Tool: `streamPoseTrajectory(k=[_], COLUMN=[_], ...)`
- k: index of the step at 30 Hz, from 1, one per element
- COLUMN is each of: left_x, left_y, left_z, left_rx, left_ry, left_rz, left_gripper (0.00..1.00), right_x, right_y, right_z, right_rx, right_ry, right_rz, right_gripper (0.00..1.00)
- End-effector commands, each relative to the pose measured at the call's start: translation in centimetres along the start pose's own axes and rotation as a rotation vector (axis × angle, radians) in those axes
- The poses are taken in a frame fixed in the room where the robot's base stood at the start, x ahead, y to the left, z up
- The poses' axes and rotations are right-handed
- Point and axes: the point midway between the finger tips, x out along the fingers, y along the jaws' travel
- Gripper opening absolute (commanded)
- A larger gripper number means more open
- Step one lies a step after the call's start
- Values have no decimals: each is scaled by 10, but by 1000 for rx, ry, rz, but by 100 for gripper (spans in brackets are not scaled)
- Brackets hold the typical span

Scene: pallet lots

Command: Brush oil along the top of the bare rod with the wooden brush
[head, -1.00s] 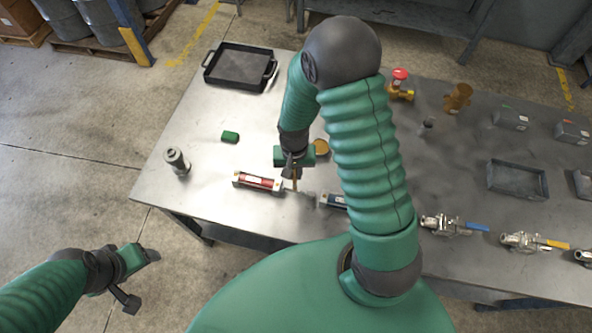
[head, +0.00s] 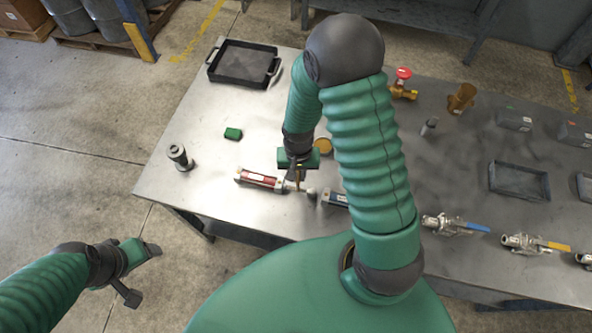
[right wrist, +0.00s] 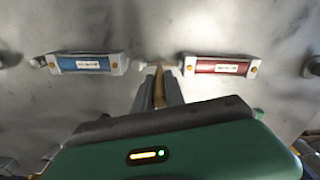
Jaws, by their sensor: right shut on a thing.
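A red cylinder (head: 259,178) with a white label lies near the table's front edge, its bare rod (head: 291,186) reaching right to a rounded end. My right gripper (head: 298,172) is shut on the wooden brush (right wrist: 159,90) and holds it roughly upright over the rod. The brush tip is at the rod; I cannot tell if it touches. The red cylinder also shows in the right wrist view (right wrist: 217,67). A blue cylinder (head: 336,198) lies to the right, partly behind my arm. My left gripper (head: 140,275) is open and empty, off the table's left side.
An amber round dish (head: 322,146) stands behind the right gripper. Valves (head: 452,225) and a grey tray (head: 519,203) are on the right.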

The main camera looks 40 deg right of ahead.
Motion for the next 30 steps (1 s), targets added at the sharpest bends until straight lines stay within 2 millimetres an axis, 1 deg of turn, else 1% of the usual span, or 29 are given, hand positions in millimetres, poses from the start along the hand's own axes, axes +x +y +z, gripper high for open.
streamPoseTrajectory(k=[10, 20, 30], left_x=[-1, -1, -1], left_y=[0, 0, 0], left_z=[0, 0, 0], left_rx=[0, 0, 0], left_ry=[0, 0, 0], left_rz=[0, 0, 0], left_gripper=[69, 69, 69], right_x=[0, 1, 1], right_y=[1, -12, -14], right_z=[1, -6, -6], right_rx=[0, 0, 0], right_ry=[1, 1, 1], right_rz=[0, 0, 0], right_gripper=[0, 0, 0])
